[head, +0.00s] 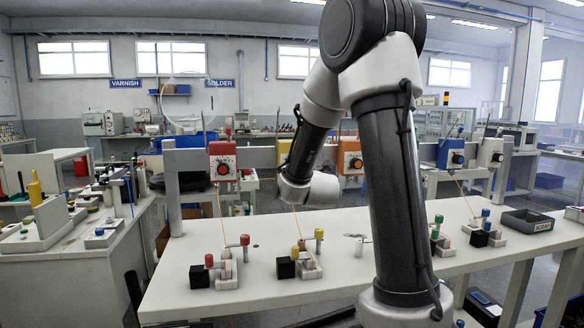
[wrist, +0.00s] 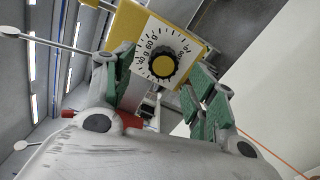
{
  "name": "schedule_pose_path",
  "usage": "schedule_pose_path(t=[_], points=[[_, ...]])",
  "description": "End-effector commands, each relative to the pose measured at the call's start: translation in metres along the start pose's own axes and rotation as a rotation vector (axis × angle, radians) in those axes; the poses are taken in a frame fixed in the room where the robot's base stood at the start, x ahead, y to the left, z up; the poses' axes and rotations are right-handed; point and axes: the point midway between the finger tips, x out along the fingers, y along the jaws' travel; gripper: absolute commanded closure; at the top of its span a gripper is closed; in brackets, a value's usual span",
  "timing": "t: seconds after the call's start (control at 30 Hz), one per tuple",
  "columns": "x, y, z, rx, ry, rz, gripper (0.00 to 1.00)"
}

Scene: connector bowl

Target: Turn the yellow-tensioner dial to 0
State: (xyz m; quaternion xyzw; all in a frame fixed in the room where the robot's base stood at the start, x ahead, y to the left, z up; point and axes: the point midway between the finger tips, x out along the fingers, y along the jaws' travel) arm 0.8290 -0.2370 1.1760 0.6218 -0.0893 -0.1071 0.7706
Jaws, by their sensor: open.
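The yellow tensioner (wrist: 125,28) fills the top of the wrist view, tilted in the picture. Its dial (wrist: 163,66) is a black knurled knob with a yellow cap on a white scale plate (wrist: 150,40) with black ticks and numerals. The dial's pointer setting is too small to read. My gripper (wrist: 160,78) is open, with a green-padded finger on either side of the dial in this view. I cannot tell whether the pads touch it. In the head view my arm covers most of the yellow tensioner (head: 284,146), and my gripper's fingers are hidden.
A red tensioner (head: 222,160) hangs to the left, an orange one (head: 350,156) and a blue one (head: 450,153) to the right. Below, the white bench (head: 215,302) carries several small clamp fixtures and a grey scrap bin (head: 526,221). An orange wire (wrist: 268,150) crosses the wrist view's lower right.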

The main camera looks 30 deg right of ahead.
Motion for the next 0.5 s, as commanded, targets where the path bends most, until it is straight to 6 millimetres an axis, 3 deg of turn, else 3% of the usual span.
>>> schedule_pose_path(t=[0.1, 0.3, 0.5], points=[[-0.029, 0.002, -0.001, 0.001, 0.001, 0.002, 0.44], [-0.066, 0.003, -0.001, 0.0, 0.0, 0.004, 0.44], [-0.081, 0.003, -0.001, -0.001, -0.001, 0.004, 0.44]])
